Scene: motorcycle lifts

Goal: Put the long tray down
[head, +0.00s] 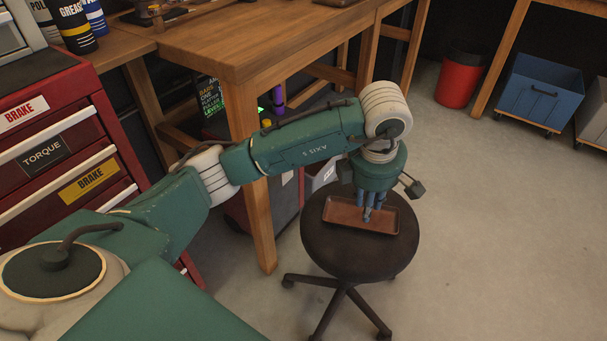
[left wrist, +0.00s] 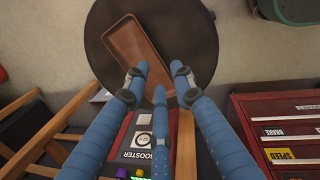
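The long tray (head: 342,213) is brown, shallow and rectangular. It lies flat on the round dark seat of a stool (head: 345,250). In the left wrist view the tray (left wrist: 128,42) lies slantwise on the dark seat (left wrist: 190,25). My left gripper (head: 370,212) points down over the tray, near its middle in the head view. Its three blue fingers (left wrist: 160,76) are spread apart with nothing clasped between them. The fingertips cover part of the tray's near end; whether they touch it I cannot tell. My right gripper is in neither view.
A wooden workbench (head: 230,55) stands behind my left arm, its leg close to the stool. A red drawer cabinet (head: 60,150) is at the left. A red bin (head: 462,80) and a blue crate (head: 540,92) stand at the back right. The floor right of the stool is clear.

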